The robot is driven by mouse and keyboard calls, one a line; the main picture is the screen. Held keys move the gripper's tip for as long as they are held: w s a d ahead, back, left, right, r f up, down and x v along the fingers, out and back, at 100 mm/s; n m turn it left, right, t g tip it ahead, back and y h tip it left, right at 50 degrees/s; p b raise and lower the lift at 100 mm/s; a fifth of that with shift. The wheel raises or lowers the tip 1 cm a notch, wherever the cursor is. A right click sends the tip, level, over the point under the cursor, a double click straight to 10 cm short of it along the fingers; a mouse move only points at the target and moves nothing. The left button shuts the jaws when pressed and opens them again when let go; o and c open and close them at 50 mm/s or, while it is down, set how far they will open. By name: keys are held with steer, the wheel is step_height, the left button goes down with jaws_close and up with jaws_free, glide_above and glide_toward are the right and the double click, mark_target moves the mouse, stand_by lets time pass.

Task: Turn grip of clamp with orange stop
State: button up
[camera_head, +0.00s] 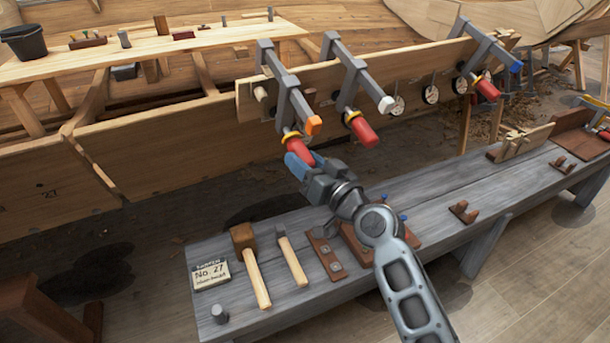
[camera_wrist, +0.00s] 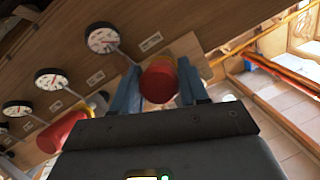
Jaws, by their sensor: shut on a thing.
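The clamp with the orange stop (camera_head: 313,125) is the leftmost of three grey clamps on the plank. Its red grip (camera_head: 300,149) hangs below the bar under a yellow collar. My gripper (camera_head: 300,165) has its blue fingers on this grip from below. In the wrist view the red grip (camera_wrist: 159,82) sits between the two blue fingers of my gripper (camera_wrist: 156,95), shut on it. The grip's lower part is partly hidden by the fingers in the head view.
The white-stop clamp (camera_head: 386,104) is close on the right, its red grip (camera_head: 362,130) near my gripper. The blue-stop clamp (camera_head: 516,67) is farther right. Round dials (camera_head: 431,94) line the plank. Below, a grey bench (camera_head: 400,192) holds a mallet (camera_head: 250,265) and a hammer (camera_head: 292,258).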

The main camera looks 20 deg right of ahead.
steer(key=m+y+b, duration=0.1)
steer(key=b, duration=0.1)
steer(key=m+y+b, duration=0.1)
steer(key=b, duration=0.1)
steer(key=shift+f, duration=0.25)
steer(key=shift+r+m+b, duration=0.1)
steer(key=shift+m+b, duration=0.4)
steer(key=shift+b, duration=0.35)
steer(key=shift+r+y, duration=0.1)
steer(key=shift+y, duration=0.3)
steer(key=o, duration=1)
steer(key=shift+b+v, duration=0.5)
steer(key=shift+v, duration=3.45)
